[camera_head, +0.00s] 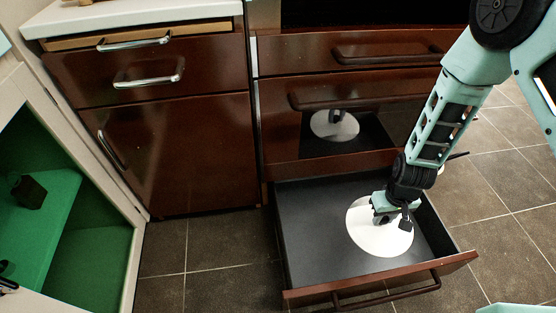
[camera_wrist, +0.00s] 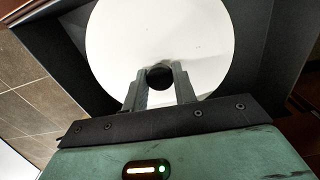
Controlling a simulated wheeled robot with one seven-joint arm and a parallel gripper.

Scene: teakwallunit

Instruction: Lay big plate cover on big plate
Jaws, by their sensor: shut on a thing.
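The big plate cover (camera_head: 378,241) is a round white disc with a dark knob in its middle. It is inside the open lower drawer (camera_head: 308,236), over the dark floor. My gripper (camera_head: 384,212) reaches down into the drawer from above and is shut on the knob. In the wrist view my gripper (camera_wrist: 160,82) has one finger on each side of the dark knob, and the white cover (camera_wrist: 160,30) spreads out behind it. I cannot make out a separate big plate; any plate under the cover is hidden. I cannot tell whether the cover rests on something.
The drawer's front panel (camera_head: 400,284) with its handle stands toward me. Closed glossy brown drawers (camera_head: 350,75) rise behind, reflecting the white disc. A brown cabinet (camera_head: 170,150) stands left. A green-lined unit (camera_head: 60,215) at far left holds a dark object (camera_head: 28,192). Tiled floor (camera_head: 205,290) is clear.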

